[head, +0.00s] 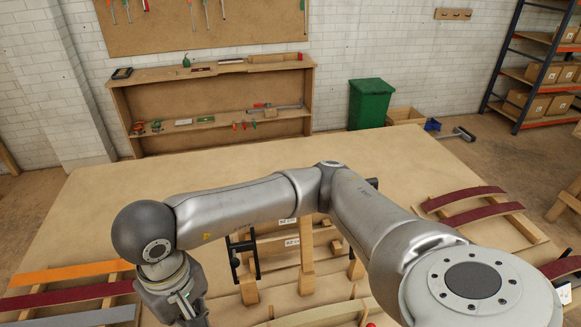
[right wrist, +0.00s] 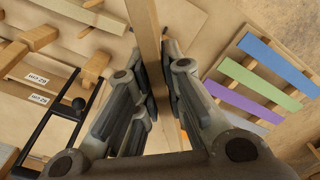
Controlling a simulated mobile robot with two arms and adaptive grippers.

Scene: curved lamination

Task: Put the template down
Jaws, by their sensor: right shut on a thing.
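The template appears in the right wrist view as a narrow tan wooden piece (right wrist: 151,40), seen nearly edge-on. It runs from the top edge down between the fingers of my right gripper (right wrist: 157,75), which is shut on it. In the head view my right arm reaches across from the right, and the right gripper (head: 176,300) hangs at the bottom left, partly cut off. I cannot make out the template there. My left gripper is not in view.
A wide wooden table (head: 110,200) fills the middle. A wooden form with a black clamp (head: 243,258) stands right of the gripper. Racks hold an orange strip (head: 70,272) at left and dark red strips (head: 465,198) at right. Blue (right wrist: 280,66), green and purple strips show in the wrist view.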

